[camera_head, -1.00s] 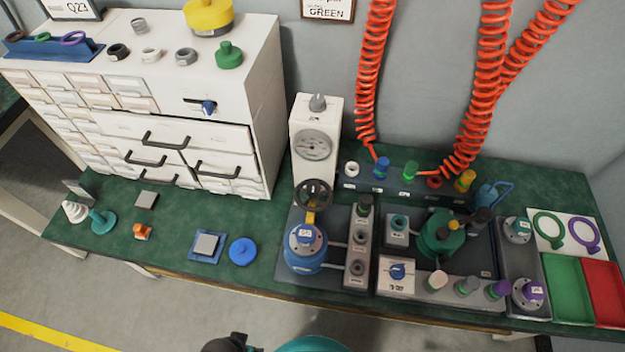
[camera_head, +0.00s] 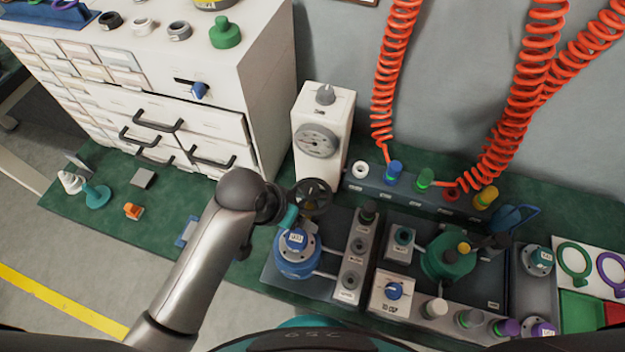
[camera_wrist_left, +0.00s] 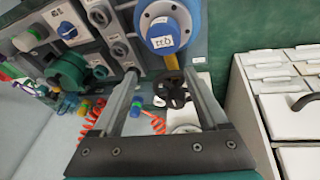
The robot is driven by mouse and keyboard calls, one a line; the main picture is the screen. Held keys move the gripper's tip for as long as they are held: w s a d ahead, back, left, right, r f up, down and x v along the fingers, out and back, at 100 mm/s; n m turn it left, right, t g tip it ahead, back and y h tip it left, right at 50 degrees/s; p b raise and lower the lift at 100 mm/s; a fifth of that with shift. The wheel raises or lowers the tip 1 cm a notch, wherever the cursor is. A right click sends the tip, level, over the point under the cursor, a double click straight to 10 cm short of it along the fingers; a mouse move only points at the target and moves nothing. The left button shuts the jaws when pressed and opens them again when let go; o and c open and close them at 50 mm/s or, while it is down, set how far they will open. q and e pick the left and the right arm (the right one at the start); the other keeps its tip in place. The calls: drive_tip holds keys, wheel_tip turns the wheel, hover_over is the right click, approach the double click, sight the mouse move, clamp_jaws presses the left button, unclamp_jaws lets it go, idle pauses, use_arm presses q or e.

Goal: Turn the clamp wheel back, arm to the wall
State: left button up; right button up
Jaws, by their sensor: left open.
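The clamp wheel (camera_head: 314,196) is a dark spoked handwheel in front of the white gauge column (camera_head: 322,130). It also shows between my fingers in the left wrist view (camera_wrist_left: 172,90). A yellow arm (camera_wrist_left: 172,62) runs from the wheel toward the top of the blue vessel (camera_wrist_left: 163,20); in the head view my gripper covers it. The blue vessel (camera_head: 297,262) stands just in front of the wheel. My left gripper (camera_head: 290,212) is at the wheel's left side, open, with its fingers pointing at it; contact cannot be told. My right gripper is not in view.
A white drawer cabinet (camera_head: 215,105) stands to the left. A grey port block (camera_head: 353,255) and the green pump (camera_head: 448,258) are to the right. Red coiled hoses (camera_head: 395,70) hang behind. The green bench top (camera_head: 180,185) has free room at left.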

use_arm(q)
drive_tip(key=w+d+r+m+g, duration=0.2)
drive_tip(key=w+d+r+m, duration=0.25)
drive_tip(key=d+r, duration=0.2)
wheel_tip(320, 180, up, 6)
drive_tip(key=m+y, duration=0.2)
drive_tip(key=y, duration=0.1)
hover_over(311, 187)
wheel_tip(311, 187, down, 15)
drive_tip(key=b, duration=0.4)
drive_tip(key=shift+f, duration=0.1)
drive_tip(key=shift+c, duration=0.2)
clamp_jaws()
idle(0.6)
